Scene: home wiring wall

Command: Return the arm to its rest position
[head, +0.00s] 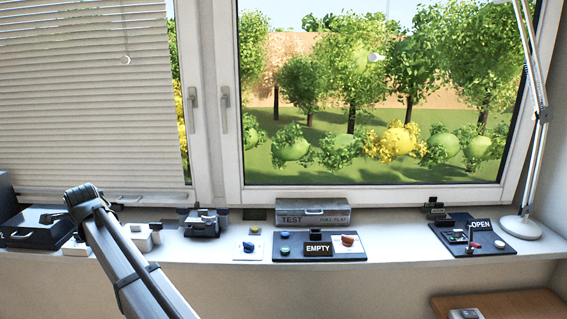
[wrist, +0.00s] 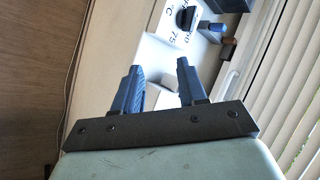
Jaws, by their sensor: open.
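My gripper (wrist: 157,68) shows in the wrist view with its two dark fingers spread apart. Nothing is held between them. Beyond the fingers is a white surface with a dark round knob (wrist: 186,18) and printed marks that include "75". In the head view my grey arm rises from the bottom edge at the lower left and ends in a dark part in front of the sill. I cannot tell the finger state from that view.
The white sill (head: 400,225) carries a dark panel with an "EMPTY" sign (head: 318,249), a grey "TEST" box (head: 313,214), and a panel with an "OPEN" sign (head: 481,225). A white lamp (head: 521,228) stands at the right. Blinds (head: 80,90) hang at the left.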

